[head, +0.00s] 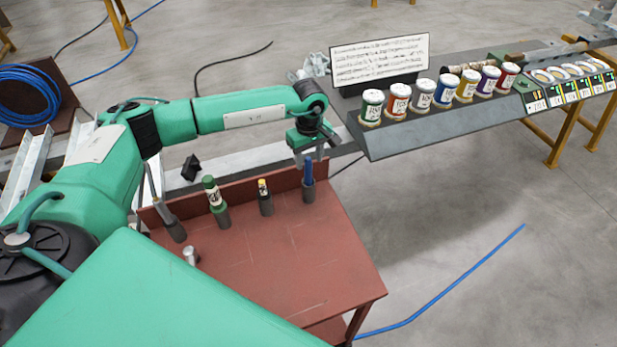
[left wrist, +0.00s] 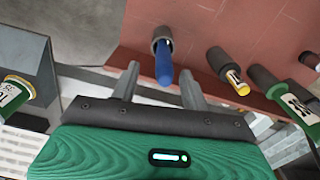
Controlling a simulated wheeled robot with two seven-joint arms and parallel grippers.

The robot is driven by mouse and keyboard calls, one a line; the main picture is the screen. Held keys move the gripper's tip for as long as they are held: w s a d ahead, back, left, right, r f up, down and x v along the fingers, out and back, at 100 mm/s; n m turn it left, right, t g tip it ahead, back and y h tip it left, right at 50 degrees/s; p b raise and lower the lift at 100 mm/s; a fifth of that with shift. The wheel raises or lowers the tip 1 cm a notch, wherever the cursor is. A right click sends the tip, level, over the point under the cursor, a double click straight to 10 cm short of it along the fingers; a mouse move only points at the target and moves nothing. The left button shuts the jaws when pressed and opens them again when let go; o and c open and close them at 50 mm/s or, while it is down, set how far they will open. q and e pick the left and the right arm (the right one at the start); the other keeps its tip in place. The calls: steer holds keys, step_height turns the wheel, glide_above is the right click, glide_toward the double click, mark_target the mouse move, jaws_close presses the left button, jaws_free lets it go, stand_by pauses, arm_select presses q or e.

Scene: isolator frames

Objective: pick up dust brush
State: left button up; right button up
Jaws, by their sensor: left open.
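Several tools stand upright in dark holders along the back of a red-brown table (head: 285,255). A slim blue tool (head: 308,171) is the rightmost; it also shows in the left wrist view (left wrist: 164,66). It may be the dust brush, but no bristles show and I cannot tell for sure. My left gripper (head: 310,158) is open just above the blue tool. In the left wrist view its two fingers (left wrist: 158,74) lie on either side of the blue tool, with gaps on both sides. My right gripper is not in view.
Beside the blue tool stand a yellow-topped tool (head: 264,190), a green and white one (head: 212,188) and a grey-handled one (head: 155,190). A metal cylinder (head: 191,255) is nearer me. A grey shelf (head: 415,130) with coloured jars is at right. The table's front right is clear.

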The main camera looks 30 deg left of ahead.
mark_target(308, 172)
arm_select(q)
steer(key=shift+s+f+p, duration=0.2)
steer(key=shift+f+p, duration=0.3)
steer(key=shift+p, duration=0.05)
step_height(308, 172, down, 3)
steer(key=shift+s+d+f+p, duration=0.1)
steer(key=shift+s+f+p, duration=0.1)
steer(key=shift+p, duration=0.65)
steer(key=shift+w+f, duration=0.1)
steer(key=shift+f, duration=0.35)
jaws_close()
